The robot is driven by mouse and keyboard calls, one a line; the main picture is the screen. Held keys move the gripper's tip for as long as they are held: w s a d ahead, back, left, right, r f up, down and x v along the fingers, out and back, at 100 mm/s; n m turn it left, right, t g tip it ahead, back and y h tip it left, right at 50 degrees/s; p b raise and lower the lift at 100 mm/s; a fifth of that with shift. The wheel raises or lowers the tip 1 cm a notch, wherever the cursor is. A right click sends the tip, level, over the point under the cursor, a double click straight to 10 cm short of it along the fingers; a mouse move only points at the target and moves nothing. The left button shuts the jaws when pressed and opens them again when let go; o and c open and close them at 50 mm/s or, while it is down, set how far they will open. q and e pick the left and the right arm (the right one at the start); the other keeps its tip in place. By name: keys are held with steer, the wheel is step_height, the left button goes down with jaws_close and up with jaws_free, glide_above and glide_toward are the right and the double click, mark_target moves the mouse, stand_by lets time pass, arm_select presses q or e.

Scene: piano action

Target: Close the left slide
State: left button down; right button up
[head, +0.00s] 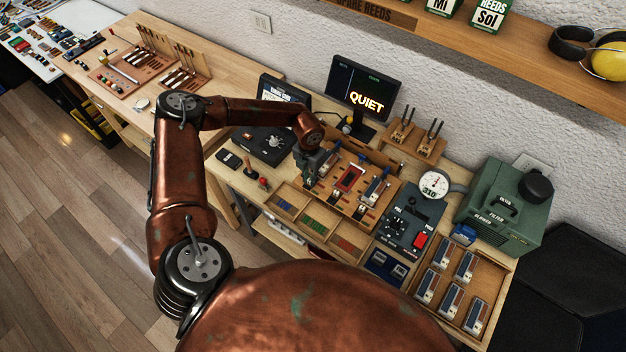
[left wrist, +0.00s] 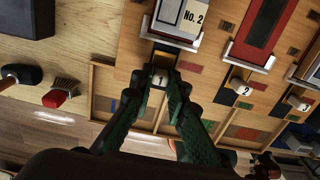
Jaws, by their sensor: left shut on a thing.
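The wooden board (head: 330,203) with three slide positions sits on the bench, and my left gripper (head: 310,176) is over its left end. In the left wrist view, the left slide's pale knob marked 1 (left wrist: 159,78) is between the fingertips of my left gripper (left wrist: 160,86), which is shut on it. A block labelled No. 2 (left wrist: 192,16) lies in the holder just beyond that knob. The gripper hides most of the left slide in the head view. The knob marked 2 (left wrist: 238,88) and a third knob (left wrist: 298,103) stand to the right. My right gripper is not in view.
A red piece (head: 349,178) lies in the middle holder. Small compartments (head: 316,225) lie in front of the board. A control box with a red button (head: 419,241) and a dial gauge (head: 435,184) stand to the right. A dark box with a knob (head: 262,146) stands left of the board.

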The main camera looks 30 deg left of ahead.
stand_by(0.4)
arm_select(q)
steer(key=shift+w+f+b, duration=0.1)
steer(key=shift+w+b, duration=0.35)
steer(key=shift+w, duration=0.5)
steer(key=shift+d, duration=0.1)
steer(key=c, duration=1.9)
jaws_free()
steer(key=shift+w, duration=0.1)
step_height(320, 180, up, 12)
steer(key=shift+r, duration=0.15)
